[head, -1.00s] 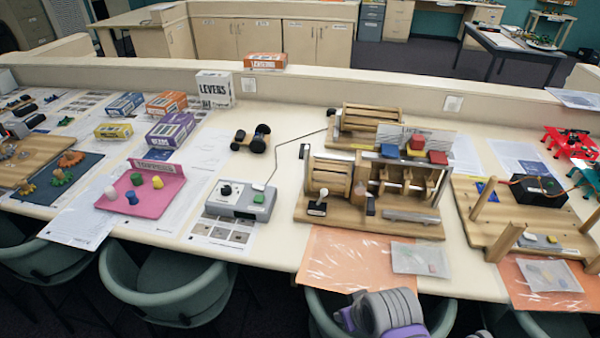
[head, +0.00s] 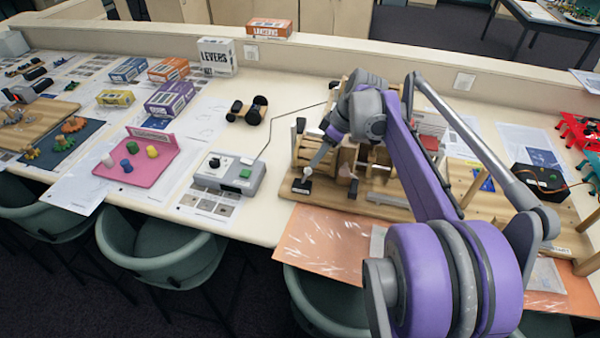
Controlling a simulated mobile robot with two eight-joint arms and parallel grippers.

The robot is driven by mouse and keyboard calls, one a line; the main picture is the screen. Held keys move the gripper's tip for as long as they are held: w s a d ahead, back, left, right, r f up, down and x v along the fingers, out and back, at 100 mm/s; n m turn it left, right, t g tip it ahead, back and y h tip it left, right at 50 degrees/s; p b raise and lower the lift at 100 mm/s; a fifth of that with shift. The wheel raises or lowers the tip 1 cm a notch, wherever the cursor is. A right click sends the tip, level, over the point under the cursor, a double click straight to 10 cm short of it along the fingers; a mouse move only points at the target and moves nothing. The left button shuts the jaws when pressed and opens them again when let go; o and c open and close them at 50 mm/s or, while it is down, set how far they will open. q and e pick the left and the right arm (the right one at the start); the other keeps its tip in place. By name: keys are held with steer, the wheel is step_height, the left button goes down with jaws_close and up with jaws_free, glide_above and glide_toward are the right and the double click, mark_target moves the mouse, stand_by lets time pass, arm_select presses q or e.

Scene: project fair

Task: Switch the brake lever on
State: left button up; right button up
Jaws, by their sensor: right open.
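A wooden machine (head: 378,203) with slatted drums stands on the long table. At its front left corner is a small lever with a pale knob on a black base (head: 302,187), which I take for the brake lever. My right gripper (head: 314,164) is open and points down and left, with its tips at or just above the knob. I cannot tell whether they touch it. My right wrist and arm hide much of the machine's middle and right side. The lever's exact tilt is too small to tell. My left gripper is not in view.
A pink tray (head: 137,166) is farther left. An orange sheet (head: 322,245) lies in front of the machine. A wooden post stand (head: 562,243) is at the right.

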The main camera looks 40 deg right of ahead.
mark_target(310, 169)
steer(key=x, duration=0.9)
steer(key=shift+f, duration=0.2)
steer(key=shift+c, duration=0.3)
jaws_close()
